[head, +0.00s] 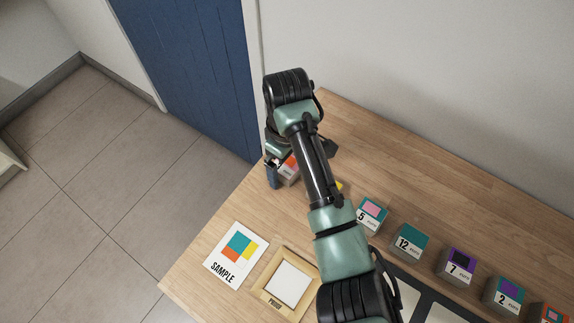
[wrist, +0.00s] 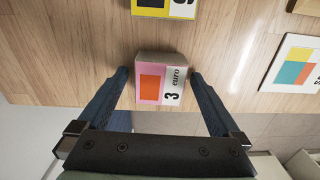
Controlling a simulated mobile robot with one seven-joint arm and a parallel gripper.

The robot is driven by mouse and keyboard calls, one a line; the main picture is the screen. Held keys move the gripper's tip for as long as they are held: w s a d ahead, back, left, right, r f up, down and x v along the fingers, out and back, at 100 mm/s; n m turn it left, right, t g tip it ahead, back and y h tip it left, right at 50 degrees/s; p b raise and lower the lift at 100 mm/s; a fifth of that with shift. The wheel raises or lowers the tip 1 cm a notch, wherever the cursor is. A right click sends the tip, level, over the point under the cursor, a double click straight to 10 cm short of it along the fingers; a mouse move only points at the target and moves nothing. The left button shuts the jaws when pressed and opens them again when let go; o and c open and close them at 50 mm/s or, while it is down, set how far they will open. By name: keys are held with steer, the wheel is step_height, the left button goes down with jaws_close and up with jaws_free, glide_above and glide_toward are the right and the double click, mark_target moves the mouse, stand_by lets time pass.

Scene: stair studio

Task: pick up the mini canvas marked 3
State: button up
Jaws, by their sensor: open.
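The mini canvas marked 3 (wrist: 151,84) is a small block with a pink face, an orange rectangle and a white strip reading "3 euro". In the wrist view it sits on the wooden table between the fingers of my gripper (wrist: 160,83), which is open. A gap shows on each side, wider on the left finger's side. In the head view my gripper (head: 287,174) is at the table's far left edge, with the canvas (head: 289,170) partly hidden by my arm.
Canvases marked 5 (head: 370,215), 12 (head: 409,242), 7 (head: 456,265) and 2 (head: 505,295) stand in a row to the right. A yellow canvas (wrist: 165,6) is nearest. A SAMPLE card (head: 236,254) and PROOF frame (head: 288,282) lie in front. A wall stands behind the table.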

steer(key=c, duration=1.4)
steer(key=shift+o, duration=0.2)
steer(key=shift+r, duration=0.1)
